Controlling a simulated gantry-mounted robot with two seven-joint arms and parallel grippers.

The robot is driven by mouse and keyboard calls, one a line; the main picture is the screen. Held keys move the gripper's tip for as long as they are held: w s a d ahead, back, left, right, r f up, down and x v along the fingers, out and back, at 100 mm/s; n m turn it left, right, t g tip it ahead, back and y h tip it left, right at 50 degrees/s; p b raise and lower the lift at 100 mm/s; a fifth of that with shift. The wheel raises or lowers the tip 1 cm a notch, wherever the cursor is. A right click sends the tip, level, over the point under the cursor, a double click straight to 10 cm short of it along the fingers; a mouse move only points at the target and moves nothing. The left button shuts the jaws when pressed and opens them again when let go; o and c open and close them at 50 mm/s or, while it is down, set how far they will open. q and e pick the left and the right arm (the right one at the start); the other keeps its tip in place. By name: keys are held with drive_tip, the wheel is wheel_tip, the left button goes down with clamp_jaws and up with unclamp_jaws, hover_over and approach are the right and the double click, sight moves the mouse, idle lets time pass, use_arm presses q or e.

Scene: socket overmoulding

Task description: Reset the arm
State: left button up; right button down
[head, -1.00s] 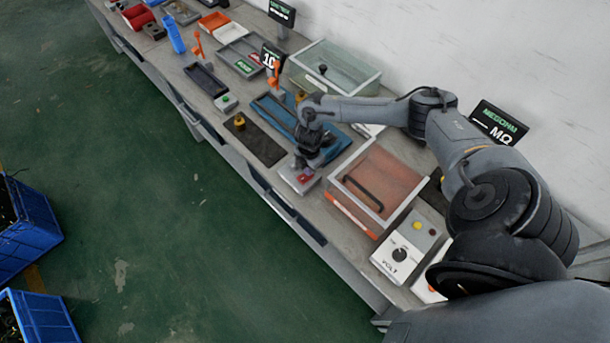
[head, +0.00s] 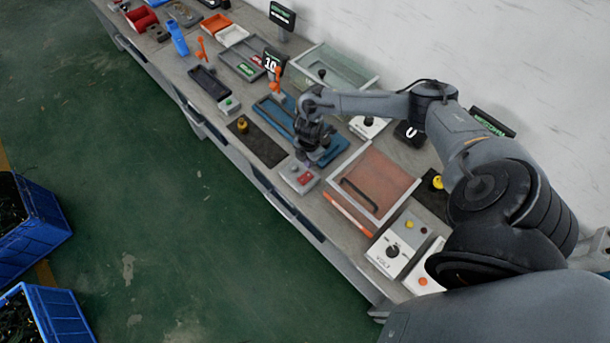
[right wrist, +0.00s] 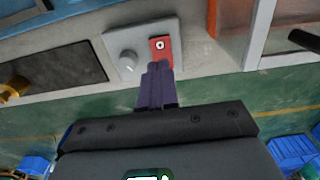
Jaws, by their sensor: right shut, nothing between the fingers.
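My right arm reaches in from the right of the head view, over the workbench. Its gripper (head: 310,150) hangs above the bench beside a blue tray (head: 335,150), just behind a small grey control box (head: 299,176) with red on its top. In the right wrist view the shut, empty fingers (right wrist: 157,85) point toward this box, which has a knob (right wrist: 128,62) and a red switch (right wrist: 161,50). The fingertips overlap the lower edge of the red switch in the picture; I cannot tell if they touch it. My left gripper is not in view.
A clear-walled box with a reddish floor (head: 418,178) stands right of the control box. A VOLT box (head: 391,253) is nearer me. A dark mat (head: 262,146) lies to the left. Blue crates (head: 30,235) stand on the green floor, which is otherwise open.

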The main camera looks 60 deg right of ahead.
idle(0.3)
drive_tip(key=shift+a+f, duration=0.15)
drive_tip(key=shift+a, duration=0.15)
drive_tip(key=w+a+f+n+t+y, duration=0.1)
drive_tip(key=a, duration=0.6)
drive_tip(key=w+a+f+t, duration=0.1)
drive_tip(key=a+f+t, duration=0.1)
drive_tip(key=a, duration=0.6)
drive_tip(key=s+a+r+m+t+y, duration=0.1)
drive_tip(key=a+r+m, duration=0.15)
drive_tip(key=a, duration=0.45)
drive_tip(key=s+a+r+m+t, duration=0.15)
drive_tip(key=a+r, duration=0.25)
drive_tip(key=a, duration=0.4)
drive_tip(key=s+d+r+m+g+h, duration=0.2)
drive_tip(key=s+d+r+m, duration=0.4)
drive_tip(key=s+r+m, duration=0.5)
wheel_tip(320, 180, up, 11)
drive_tip(key=n+p, duration=0.1)
drive_tip(key=p, duration=1.2)
drive_tip(key=shift+s+a+r+p, duration=0.2)
drive_tip(key=shift+s+p, duration=0.1)
drive_tip(key=shift+s, duration=0.1)
